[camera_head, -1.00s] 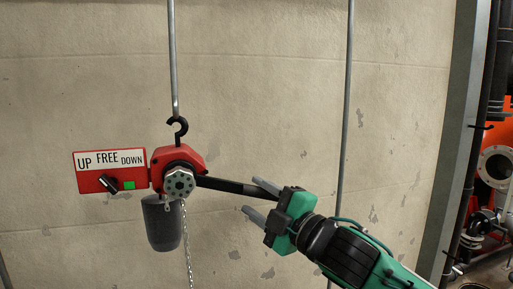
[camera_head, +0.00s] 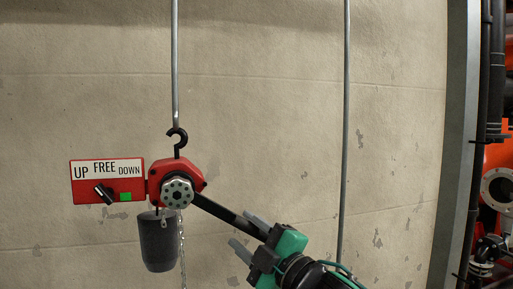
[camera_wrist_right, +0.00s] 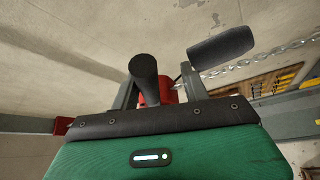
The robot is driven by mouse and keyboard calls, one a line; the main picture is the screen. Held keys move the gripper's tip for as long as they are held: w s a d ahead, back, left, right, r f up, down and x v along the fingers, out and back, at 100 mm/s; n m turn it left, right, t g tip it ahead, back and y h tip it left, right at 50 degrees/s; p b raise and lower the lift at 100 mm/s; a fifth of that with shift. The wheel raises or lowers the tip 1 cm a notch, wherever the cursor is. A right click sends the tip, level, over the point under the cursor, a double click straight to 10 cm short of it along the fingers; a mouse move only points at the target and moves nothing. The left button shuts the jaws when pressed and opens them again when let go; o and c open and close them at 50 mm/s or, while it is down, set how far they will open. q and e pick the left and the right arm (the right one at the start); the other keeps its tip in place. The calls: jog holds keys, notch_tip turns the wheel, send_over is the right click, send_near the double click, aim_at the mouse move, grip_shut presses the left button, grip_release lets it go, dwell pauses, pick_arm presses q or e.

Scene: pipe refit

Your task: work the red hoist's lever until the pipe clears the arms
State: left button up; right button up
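The red hoist (camera_head: 209,168) hangs by a black hook from a grey rod in the head view. Its black lever (camera_head: 220,212) slants down to the right. The black selector knob (camera_head: 104,193) on its UP/FREE/DOWN plate (camera_head: 82,195) tilts up-left, toward UP. My right gripper (camera_head: 248,234) is open around the lever's outer end. In the right wrist view the lever's round end (camera_wrist_right: 143,66) stands between the two fingers, close to the left one, with a gap to the right one. The pipe, the arms and my left gripper are not in view.
A dark chain container (camera_head: 159,243) and a chain (camera_head: 182,250) hang below the hoist. A second thin rod (camera_head: 345,130) runs vertically to the right of it. A grey post (camera_head: 452,150) and dark pipework stand at the right. The wall behind is bare.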

jog(key=shift+m+t, duration=0.4)
jog(key=shift+m, duration=0.5)
jog(key=a+f+b, duration=0.1)
jog(key=s+a+f+b, duration=0.1)
jog(key=a+b, duration=0.1)
jog(key=shift+f, duration=0.4)
jog(key=d+r+p, duration=0.1)
jog(key=p, duration=0.1)
jog(key=w+d+r+n+p, duration=0.1)
jog(key=r+p, duration=0.1)
jog(key=shift+d+n+g, duration=0.2)
jog(key=shift+n+g, duration=0.1)
jog(key=shift+g, duration=0.1)
jog(key=shift+d, duration=0.25)
jog(key=shift+a, duration=0.1)
